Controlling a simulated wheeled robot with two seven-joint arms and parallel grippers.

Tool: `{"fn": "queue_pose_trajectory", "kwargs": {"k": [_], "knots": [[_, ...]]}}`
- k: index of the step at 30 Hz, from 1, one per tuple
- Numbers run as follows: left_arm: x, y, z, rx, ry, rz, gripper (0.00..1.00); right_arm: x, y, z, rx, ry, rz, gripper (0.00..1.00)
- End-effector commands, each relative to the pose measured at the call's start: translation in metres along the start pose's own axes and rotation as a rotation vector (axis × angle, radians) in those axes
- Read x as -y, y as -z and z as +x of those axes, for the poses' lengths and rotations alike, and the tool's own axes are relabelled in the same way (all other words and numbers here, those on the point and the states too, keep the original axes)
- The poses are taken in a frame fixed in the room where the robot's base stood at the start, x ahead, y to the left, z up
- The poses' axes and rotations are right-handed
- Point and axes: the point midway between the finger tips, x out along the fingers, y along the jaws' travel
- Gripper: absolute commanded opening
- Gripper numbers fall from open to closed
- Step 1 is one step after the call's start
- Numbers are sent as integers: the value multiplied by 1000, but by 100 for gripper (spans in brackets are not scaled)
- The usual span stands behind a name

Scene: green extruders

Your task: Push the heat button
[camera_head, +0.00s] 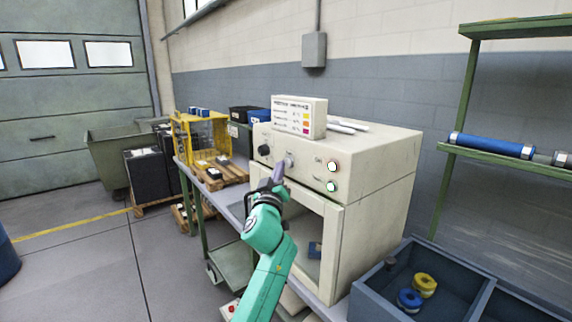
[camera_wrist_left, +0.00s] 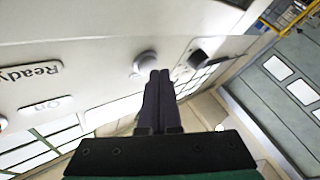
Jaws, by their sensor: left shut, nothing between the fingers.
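A cream oven (camera_head: 375,185) stands on a bench, with a control panel on its upper front. A small pale round button (camera_head: 289,163) sits on the panel, and it also shows in the left wrist view (camera_wrist_left: 146,62). Its label is hidden, so I cannot read whether it says heat. My left gripper (camera_head: 278,172) is shut and empty, its tips just in front of the panel near this button. In the left wrist view the closed fingertips (camera_wrist_left: 158,76) reach close beside the button; I cannot tell if they touch it. My right gripper is not in view.
A black knob (camera_head: 264,150) is left of the button. A sign box (camera_head: 299,117) stands on the oven. A blue-grey bin (camera_head: 385,300) with spools is at front right.

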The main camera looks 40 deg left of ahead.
Motion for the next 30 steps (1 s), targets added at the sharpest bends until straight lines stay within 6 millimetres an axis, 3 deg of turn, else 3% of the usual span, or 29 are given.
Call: {"fn": "queue_pose_trajectory", "kwargs": {"k": [7,30], "knots": [[-4,-5,5,-1,0,-2,0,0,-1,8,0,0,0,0],[1,1,-1,1,0,0,0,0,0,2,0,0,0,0]]}}
